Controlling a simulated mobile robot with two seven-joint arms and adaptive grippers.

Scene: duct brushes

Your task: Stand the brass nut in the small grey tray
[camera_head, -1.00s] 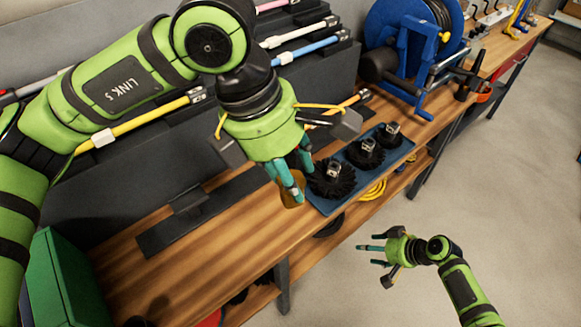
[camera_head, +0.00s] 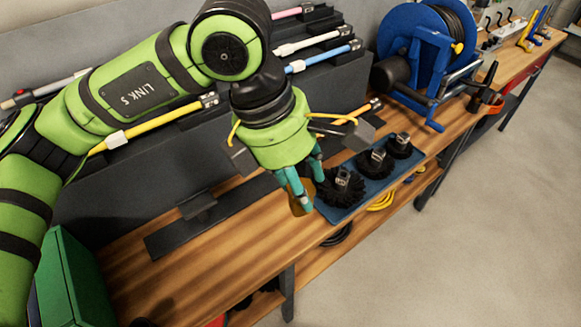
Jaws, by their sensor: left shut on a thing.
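My left gripper (camera_head: 308,192) points down above the front edge of the wooden bench, just left of the blue tray. Its teal fingers are shut on a small amber-brown piece, which I take to be the brass nut (camera_head: 294,205). The fingers hide much of it, so its shape and tilt are hard to tell. I cannot make out a small grey tray for certain. A dark grey flat plate with a raised block (camera_head: 197,205) lies on the bench left of the gripper. My right gripper is out of view.
A blue tray (camera_head: 333,215) holds black round brushes (camera_head: 375,162) close by the gripper. A blue hose reel (camera_head: 420,60) stands behind to the right. Coloured rods lie on a dark rack at the back. The bench (camera_head: 225,255) has bare wood at front left.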

